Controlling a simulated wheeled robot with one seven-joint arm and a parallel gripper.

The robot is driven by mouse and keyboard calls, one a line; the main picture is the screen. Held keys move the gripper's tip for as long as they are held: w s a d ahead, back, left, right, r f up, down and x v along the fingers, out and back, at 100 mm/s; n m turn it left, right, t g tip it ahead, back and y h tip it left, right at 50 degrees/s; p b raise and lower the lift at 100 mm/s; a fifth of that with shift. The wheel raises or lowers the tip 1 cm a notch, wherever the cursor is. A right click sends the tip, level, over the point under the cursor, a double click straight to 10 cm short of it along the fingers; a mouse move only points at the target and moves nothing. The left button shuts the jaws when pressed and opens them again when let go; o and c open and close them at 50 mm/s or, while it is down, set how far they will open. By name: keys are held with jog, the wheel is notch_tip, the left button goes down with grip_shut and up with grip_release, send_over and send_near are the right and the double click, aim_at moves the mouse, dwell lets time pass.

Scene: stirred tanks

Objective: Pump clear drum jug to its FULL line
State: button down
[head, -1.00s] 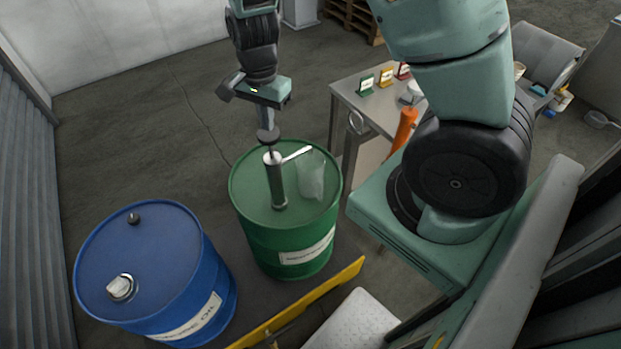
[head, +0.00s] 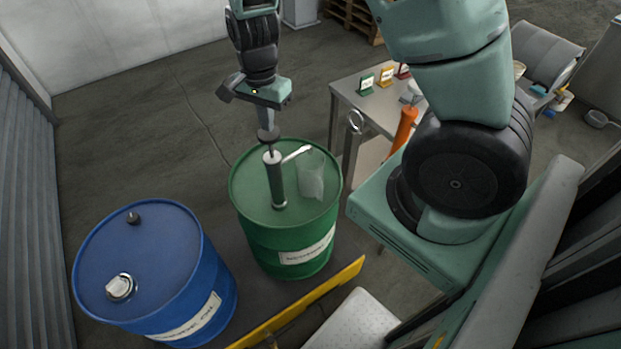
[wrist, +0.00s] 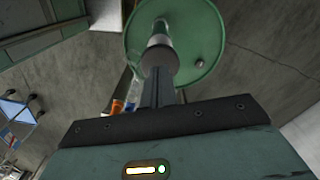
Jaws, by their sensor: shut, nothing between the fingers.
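The green drum (head: 250,190) stands upright in the middle of the head view, with a white label on its side. A hand pump (head: 277,182) stands on its lid, with a dark round knob (head: 268,135) on top and a pale spout pointing right. The clear jug (head: 312,178) is at the spout's end, by the lid's right side. Its FULL line and liquid level are too small to read. My gripper (head: 266,124) is shut and empty, pointing down at the knob, touching or just above it. The wrist view shows the knob (wrist: 159,62) at my fingertips.
A blue drum (head: 140,255) stands at the front left. A yellow rail (head: 300,303) runs in front of the green drum. A metal table (head: 350,95) with small coloured cards and an orange tool (head: 404,128) stands behind right.

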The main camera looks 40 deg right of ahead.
jog(key=shift+f+b, duration=2.35)
jog(key=shift+f, duration=1)
notch_tip(320, 180, up, 8)
jog(key=p, duration=0.7)
jog(key=shift+p, duration=0.3)
jog(key=shift+f, duration=0.1)
jog(key=shift+f+b, duration=0.4)
jog(key=shift+f, duration=0.1)
jog(key=shift+f+b, duration=2.5)
jog(key=shift+f, duration=0.9)
notch_tip(320, 180, up, 8)
jog(key=p, duration=0.7)
jog(key=shift+f, duration=0.1)
